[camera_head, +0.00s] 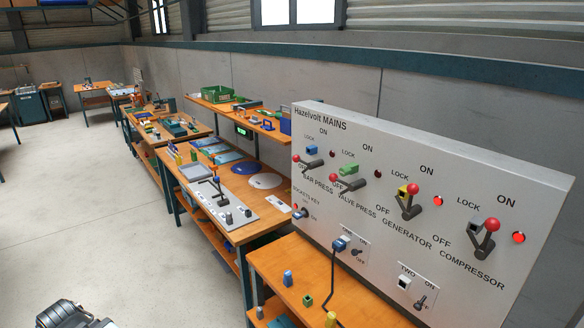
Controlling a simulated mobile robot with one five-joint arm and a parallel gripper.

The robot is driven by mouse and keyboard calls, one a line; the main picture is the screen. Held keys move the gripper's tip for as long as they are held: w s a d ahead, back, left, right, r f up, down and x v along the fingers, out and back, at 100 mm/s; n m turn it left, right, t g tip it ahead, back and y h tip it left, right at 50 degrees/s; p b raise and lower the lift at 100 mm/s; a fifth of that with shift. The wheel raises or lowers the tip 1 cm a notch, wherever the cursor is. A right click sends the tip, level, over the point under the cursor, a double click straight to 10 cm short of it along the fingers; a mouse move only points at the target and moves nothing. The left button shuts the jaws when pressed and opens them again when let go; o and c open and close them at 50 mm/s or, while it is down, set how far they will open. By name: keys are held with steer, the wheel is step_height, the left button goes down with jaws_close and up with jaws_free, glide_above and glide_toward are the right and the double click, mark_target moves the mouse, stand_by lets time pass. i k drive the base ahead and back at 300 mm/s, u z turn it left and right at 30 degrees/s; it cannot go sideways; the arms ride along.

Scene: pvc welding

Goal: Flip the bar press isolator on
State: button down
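The bar press isolator (309,163) is the leftmost lever switch on the grey "Hazelvolt MAINS" panel (400,140). Its red-knobbed handle points left, away from the ON label above, and the lamp at its upper right (332,154) is dark. A small blue piece (311,150) sits at its LOCK mark, just above the lever. My gripper's fingers do not show. A dark part at the bottom left edge seems to be my own arm, cut off by the frame, well apart from the panel.
The valve press lever (348,184) also points left, with a green piece at its lock and a dark lamp. The generator (410,202) and compressor (487,239) levers point up, lamps lit red. An orange bench (270,262) stands below the panel; open floor (80,220) lies left.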

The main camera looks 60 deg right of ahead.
mark_target(316, 163)
steer(key=u, duration=0.2)
steer(key=i, duration=0.9)
steer(key=z, duration=0.25)
